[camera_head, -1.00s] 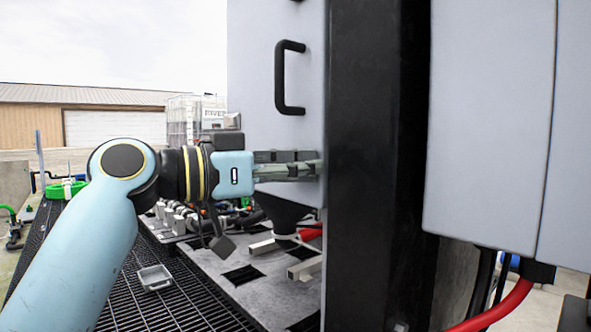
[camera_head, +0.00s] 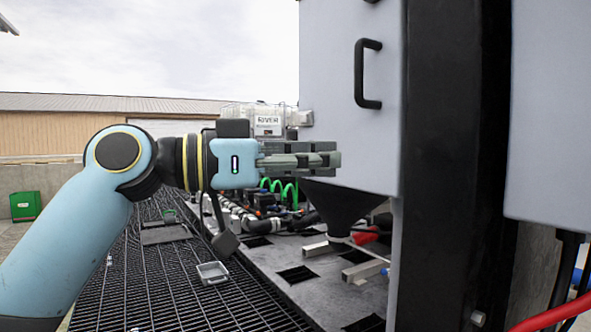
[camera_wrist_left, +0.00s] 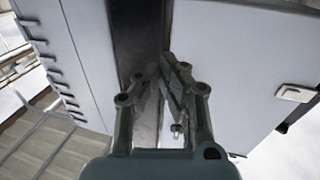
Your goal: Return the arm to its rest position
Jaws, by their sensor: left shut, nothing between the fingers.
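My left arm comes in from the left in the head view, with a light blue forearm and wrist. My left gripper (camera_head: 325,160) is grey, points to the right and is shut with nothing in it. It appears in front of the lower part of a light grey cabinet (camera_head: 345,50); whether it touches the cabinet I cannot tell. In the left wrist view the fingers (camera_wrist_left: 158,75) meet at their tips, with grey cabinet panels and a dark post beyond them. My right gripper is not in view.
A black post (camera_head: 450,180) and another grey panel (camera_head: 550,110) fill the right. A black funnel (camera_head: 340,205) hangs under the cabinet above a grey plate with square holes. A small tray (camera_head: 213,272) lies on the black grating (camera_head: 165,295). A red hose (camera_head: 555,318) runs at lower right.

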